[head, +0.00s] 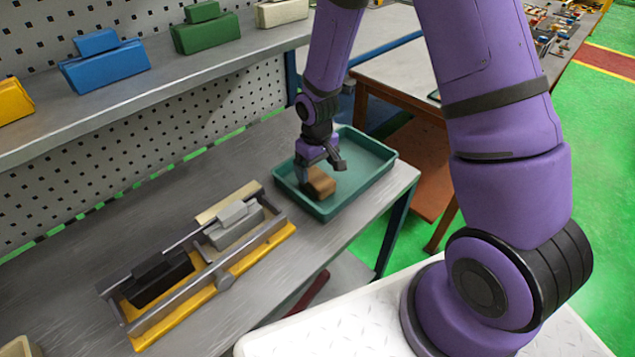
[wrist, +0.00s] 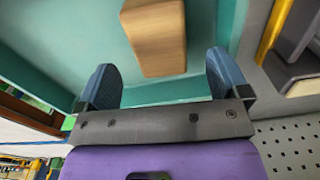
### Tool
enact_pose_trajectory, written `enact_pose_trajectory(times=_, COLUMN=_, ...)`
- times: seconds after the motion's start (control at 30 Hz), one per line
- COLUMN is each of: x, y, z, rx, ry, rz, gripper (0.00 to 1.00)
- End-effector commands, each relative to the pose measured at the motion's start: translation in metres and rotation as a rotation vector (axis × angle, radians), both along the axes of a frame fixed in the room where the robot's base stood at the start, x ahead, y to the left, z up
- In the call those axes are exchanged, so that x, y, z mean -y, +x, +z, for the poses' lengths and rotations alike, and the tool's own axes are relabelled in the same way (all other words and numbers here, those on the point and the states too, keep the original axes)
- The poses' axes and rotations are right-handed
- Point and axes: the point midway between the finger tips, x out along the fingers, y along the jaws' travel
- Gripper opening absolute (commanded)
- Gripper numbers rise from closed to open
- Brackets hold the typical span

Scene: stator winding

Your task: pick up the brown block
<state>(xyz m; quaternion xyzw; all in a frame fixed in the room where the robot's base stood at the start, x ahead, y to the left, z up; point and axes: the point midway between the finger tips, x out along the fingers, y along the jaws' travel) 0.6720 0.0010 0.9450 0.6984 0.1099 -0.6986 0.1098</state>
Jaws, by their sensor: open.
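The brown block (head: 319,184) lies in the green tray (head: 381,150), near the tray's left front corner in the head view. My gripper (head: 322,168) is over the tray, close above the block. In the wrist view the brown block (wrist: 155,38) lies ahead of my gripper (wrist: 160,80), lined up between its two blue-grey fingers. The fingers are spread wide with nothing between their tips. The block's far end is cut off by the top of the wrist view.
Left of the tray, a yellow-based fixture (head: 250,262) holds a black block (head: 158,279) and a grey block (head: 232,224). A shelf (head: 190,78) above carries blue, green, yellow and cream blocks. The grey bench (head: 130,215) is clear behind the fixture.

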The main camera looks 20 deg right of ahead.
Motion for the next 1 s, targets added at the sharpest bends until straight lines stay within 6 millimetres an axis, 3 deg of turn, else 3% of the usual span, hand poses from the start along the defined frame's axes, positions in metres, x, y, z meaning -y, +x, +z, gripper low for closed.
enact_pose_trajectory(times=0.4, x=0.001, y=-0.001, z=-0.045, rx=-0.001, ry=0.0, rz=0.002, gripper=0.94)
enact_pose_trajectory(times=0.77, x=0.001, y=-0.001, z=-0.052, rx=0.0, ry=0.0, rz=0.001, gripper=0.94)
enact_pose_trajectory(times=1.0, x=0.001, y=-0.001, z=-0.052, rx=0.0, ry=0.0, rz=0.001, gripper=0.38)
